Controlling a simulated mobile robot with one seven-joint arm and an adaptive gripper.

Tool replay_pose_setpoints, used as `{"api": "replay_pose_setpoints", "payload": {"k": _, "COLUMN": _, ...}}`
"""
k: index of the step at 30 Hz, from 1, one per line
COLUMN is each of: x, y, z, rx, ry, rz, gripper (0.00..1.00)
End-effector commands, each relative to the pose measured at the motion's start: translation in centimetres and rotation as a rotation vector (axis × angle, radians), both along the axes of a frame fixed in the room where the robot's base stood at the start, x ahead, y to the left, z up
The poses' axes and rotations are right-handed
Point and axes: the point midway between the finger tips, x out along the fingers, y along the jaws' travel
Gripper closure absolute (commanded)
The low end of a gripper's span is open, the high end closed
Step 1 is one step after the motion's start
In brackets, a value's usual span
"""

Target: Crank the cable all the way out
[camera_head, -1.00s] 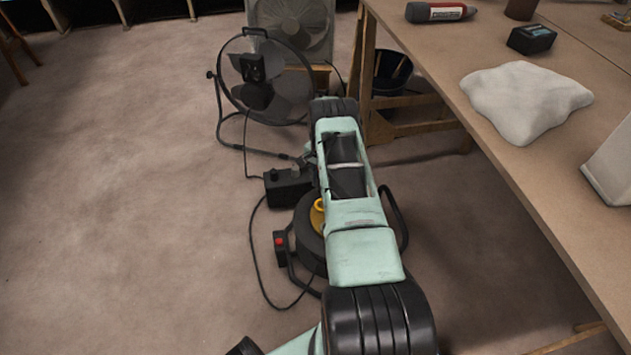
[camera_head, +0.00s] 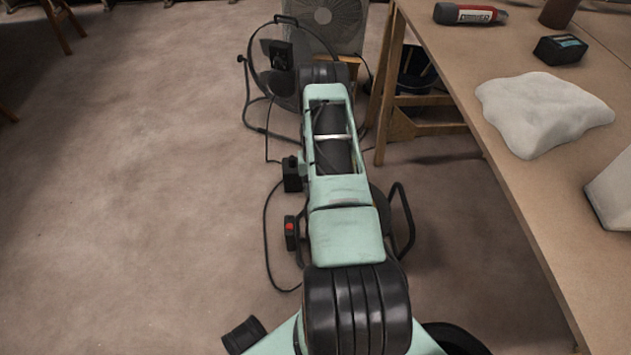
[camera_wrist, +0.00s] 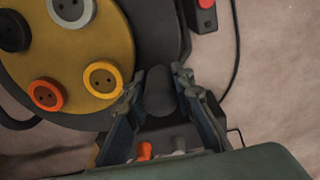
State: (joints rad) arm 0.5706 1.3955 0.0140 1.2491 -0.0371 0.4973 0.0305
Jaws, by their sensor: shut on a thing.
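The cable reel stands on the floor. In the wrist view its yellow hub plate (camera_wrist: 75,55) carries several round sockets with orange, yellow, grey and black rims. The dark crank handle (camera_wrist: 159,98) is between the fingers of my gripper (camera_wrist: 157,80), which is shut on it. In the head view my arm hides the hub and the crank. The reel's black tube frame (camera_head: 403,225) shows to the right of the arm and its red-button switch box (camera_head: 291,232) to the left. The black cable (camera_head: 267,235) runs in a loop on the floor.
A black floor fan (camera_head: 280,58) and a grey box fan (camera_head: 325,22) stand beyond the reel. A small black box (camera_head: 291,174) sits beside my arm. The workbench (camera_head: 500,180) fills the right side and holds a white lump (camera_head: 540,110).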

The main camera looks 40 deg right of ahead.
Motion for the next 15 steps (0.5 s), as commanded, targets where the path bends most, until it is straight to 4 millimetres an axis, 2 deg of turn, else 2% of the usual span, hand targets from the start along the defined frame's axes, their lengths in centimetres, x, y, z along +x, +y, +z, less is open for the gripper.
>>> {"api": "replay_pose_setpoints", "payload": {"k": 6, "x": -1.4, "y": 2.0, "z": 0.1, "rx": 0.002, "ry": 0.001, "rz": 0.169, "gripper": 1.0}}
{"api": "replay_pose_setpoints", "payload": {"k": 15, "x": -2.7, "y": 3.3, "z": 0.1, "rx": 0.0, "ry": 0.0, "rz": 0.316, "gripper": 1.0}}
